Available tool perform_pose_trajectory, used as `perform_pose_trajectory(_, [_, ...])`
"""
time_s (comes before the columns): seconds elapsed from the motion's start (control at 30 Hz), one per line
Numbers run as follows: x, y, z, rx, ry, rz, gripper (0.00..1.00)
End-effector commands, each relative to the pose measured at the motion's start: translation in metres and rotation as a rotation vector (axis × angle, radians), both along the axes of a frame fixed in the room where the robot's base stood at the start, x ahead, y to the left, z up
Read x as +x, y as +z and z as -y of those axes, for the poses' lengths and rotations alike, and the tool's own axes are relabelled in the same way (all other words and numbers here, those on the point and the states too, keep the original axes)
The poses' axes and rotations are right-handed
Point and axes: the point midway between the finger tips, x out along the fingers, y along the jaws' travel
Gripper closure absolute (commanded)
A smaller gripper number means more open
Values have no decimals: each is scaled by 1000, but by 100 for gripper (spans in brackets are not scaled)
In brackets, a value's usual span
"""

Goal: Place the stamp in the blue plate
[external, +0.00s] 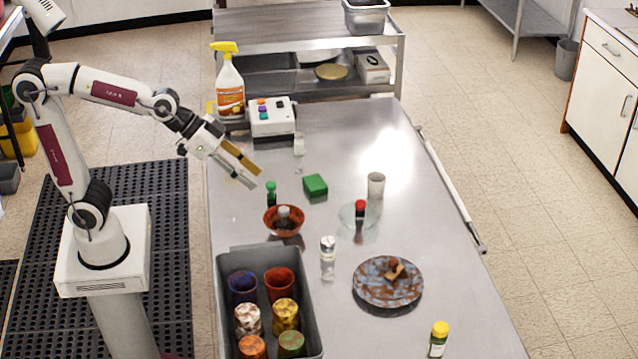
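A plate (372,290) mottled in blue and rusty brown lies on the right part of the steel table. A small tan and brown wooden piece (396,270), which looks like a stamp, sits on the plate near its middle. It is too small to make out fully. My gripper (255,178) hangs over the left part of the table, up and to the left of the plate and well apart from it. Its two fingers are spread, with nothing between them.
A grey bin (314,318) with several patterned cups stands at front left. A red bowl (270,222) holds a dark item. A green block (315,186), white cup (376,185), red-topped bottle (360,210), shaker (328,250) and yellow-capped jar (438,340) stand around.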

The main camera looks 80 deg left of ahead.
Motion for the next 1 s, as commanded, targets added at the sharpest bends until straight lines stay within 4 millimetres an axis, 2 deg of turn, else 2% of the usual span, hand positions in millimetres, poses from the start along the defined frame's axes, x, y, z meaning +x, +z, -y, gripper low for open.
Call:
perform_pose_trajectory(0.03, [-14,0,-6,1,10,-15,66])
perform_pose_trajectory(0.27, [-77,-14,-33,19,59,-107,66])
perform_pose_trajectory(0.5, [-144,-35,-63,48,134,-202,66])
perform_pose_trajectory(0.7, [-193,-54,-85,74,208,-272,66])
perform_pose_trajectory(0.83, [-214,-62,-94,86,242,-303,66])
perform_pose_trajectory(1.0, [-225,-67,-99,92,262,-320,66])
